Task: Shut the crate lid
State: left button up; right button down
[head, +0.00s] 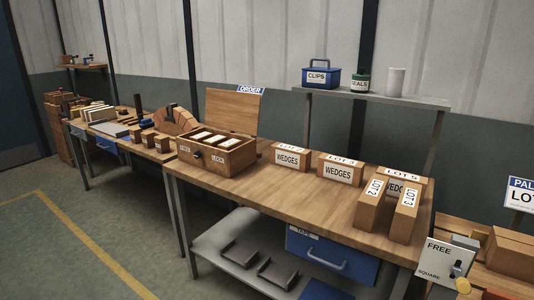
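The wooden crate (239,156) stands at the left end of the near workbench. Its lid (232,112) is open and stands roughly upright along the crate's back edge. Pale labelled items lie inside the crate, just below its rim. The front wall carries small labels, one reading LOCK, and a dark round knob. Neither of my grippers is in the head view.
The workbench (310,197) holds several brown boxes labelled WEDGES and LOT to the crate's right. A shelf (375,99) behind carries a blue CLIPS box (320,78). Another bench with blocks stands at left. The bench front beside the crate is clear.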

aim_at(232, 111)
jog(key=i+l+u, duration=0.1)
jog(key=i+u, duration=0.3)
jog(key=i+l+u, duration=0.2)
jog(key=i+u, duration=0.2)
jog(key=i+l+u, duration=0.4)
